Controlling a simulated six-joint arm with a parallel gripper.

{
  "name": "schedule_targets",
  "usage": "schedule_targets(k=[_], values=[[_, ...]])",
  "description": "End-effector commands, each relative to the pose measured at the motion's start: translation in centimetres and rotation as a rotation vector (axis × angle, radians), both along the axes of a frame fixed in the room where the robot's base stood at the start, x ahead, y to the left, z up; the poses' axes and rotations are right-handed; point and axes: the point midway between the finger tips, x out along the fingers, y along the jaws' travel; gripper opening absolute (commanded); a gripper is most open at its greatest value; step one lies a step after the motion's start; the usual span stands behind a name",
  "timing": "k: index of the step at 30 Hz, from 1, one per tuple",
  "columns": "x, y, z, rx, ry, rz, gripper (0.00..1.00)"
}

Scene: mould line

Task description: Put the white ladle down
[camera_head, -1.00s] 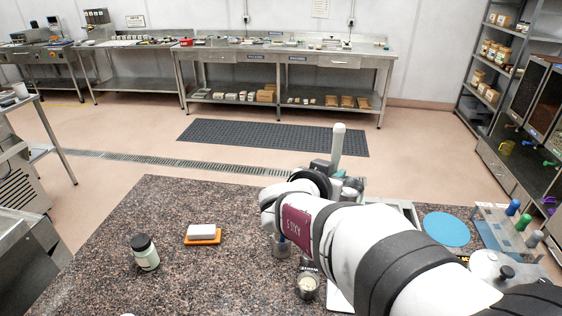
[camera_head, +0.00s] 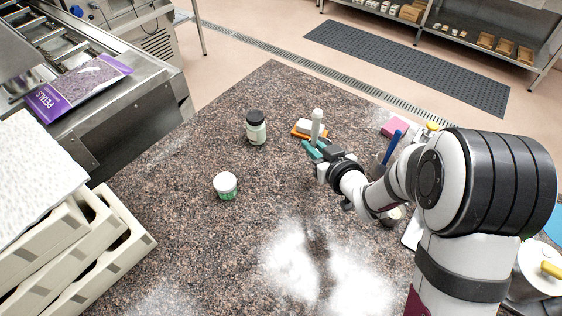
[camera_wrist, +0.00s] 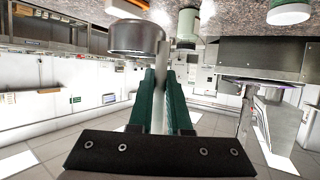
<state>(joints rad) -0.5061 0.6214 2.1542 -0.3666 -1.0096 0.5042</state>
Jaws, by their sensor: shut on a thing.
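Whether the bowl touches the counter (camera_head: 190,255) I cannot tell. In the head view the handle overlaps an orange-and-white block (camera_head: 302,129) behind it.
A dark-lidded jar (camera_head: 256,130) and a small white tub (camera_head: 225,186) stand left of my gripper. A pink block (camera_head: 395,125) and a blue handle (camera_head: 392,148) are to its right. Speckled counter is bare left of the tub.

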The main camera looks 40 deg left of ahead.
Motion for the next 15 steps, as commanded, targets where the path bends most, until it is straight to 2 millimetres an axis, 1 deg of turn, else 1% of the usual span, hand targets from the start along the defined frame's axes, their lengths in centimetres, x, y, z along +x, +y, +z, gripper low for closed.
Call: schedule_targets(k=[2, 5, 8, 9, 12, 15], values=[[-0.1, 0.0, -0.2, -0.002, 0.001, 0.031, 0.0], [-0.8, 1.4, -1.0, -0.001, 0.004, 0.039, 0.0], [-1.9, 4.3, -2.9, -0.003, 0.004, 0.04, 0.0], [-2.4, 5.6, -3.7, -0.002, 0.004, 0.04, 0.0], [-3.3, 8.2, -5.4, -0.003, 0.003, 0.038, 0.0], [-3.9, 10.0, -6.5, -0.002, 0.001, 0.034, 0.0]])
